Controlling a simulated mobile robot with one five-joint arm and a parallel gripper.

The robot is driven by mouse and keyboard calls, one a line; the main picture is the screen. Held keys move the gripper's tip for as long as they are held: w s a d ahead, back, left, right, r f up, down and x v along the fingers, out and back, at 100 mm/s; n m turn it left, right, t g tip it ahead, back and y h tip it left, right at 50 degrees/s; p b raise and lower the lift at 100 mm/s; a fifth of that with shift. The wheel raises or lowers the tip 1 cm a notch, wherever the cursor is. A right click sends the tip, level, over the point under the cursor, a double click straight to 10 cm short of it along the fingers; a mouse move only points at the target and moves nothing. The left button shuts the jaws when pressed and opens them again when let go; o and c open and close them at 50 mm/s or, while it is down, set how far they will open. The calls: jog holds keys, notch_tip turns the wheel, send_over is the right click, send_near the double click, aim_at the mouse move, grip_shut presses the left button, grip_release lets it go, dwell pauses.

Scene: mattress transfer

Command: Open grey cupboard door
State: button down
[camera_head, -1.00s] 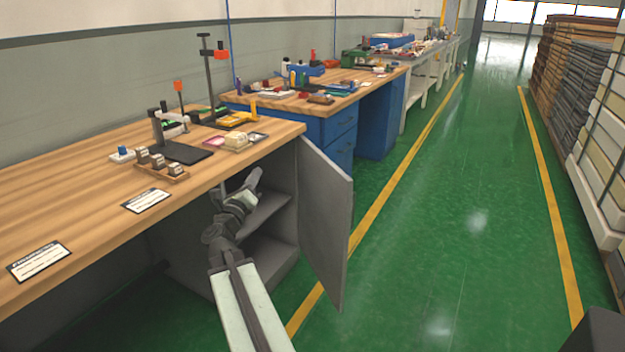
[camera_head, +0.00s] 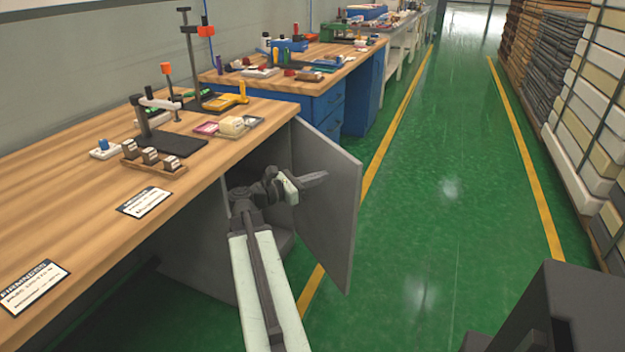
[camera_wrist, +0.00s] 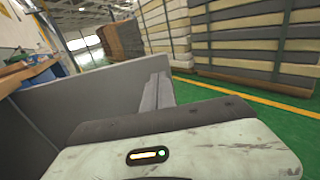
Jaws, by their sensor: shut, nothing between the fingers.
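The grey cupboard door (camera_head: 328,205) stands swung open, out from under the right end of the wooden workbench (camera_head: 100,215). My gripper (camera_head: 314,180) is shut and empty. It is in front of the door's inner face, near its upper half, and points right. I cannot tell whether it touches the door. In the wrist view the door (camera_wrist: 75,100) is a grey panel to the left of and beyond my gripper (camera_wrist: 157,90). The cupboard's inside is mostly hidden behind my arm.
Stamps on a wooden stand (camera_head: 153,159) and a black stand (camera_head: 170,143) are on the bench top. A blue workbench (camera_head: 325,113) stands beyond. The green floor (camera_head: 440,200) to the right is clear up to stacked mattresses (camera_head: 585,110).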

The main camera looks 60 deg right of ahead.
aim_at(354, 167)
jog(key=x, duration=0.8)
jog(key=shift+s+d, duration=0.25)
jog(key=shift+d, duration=0.15)
jog(key=shift+a, duration=0.1)
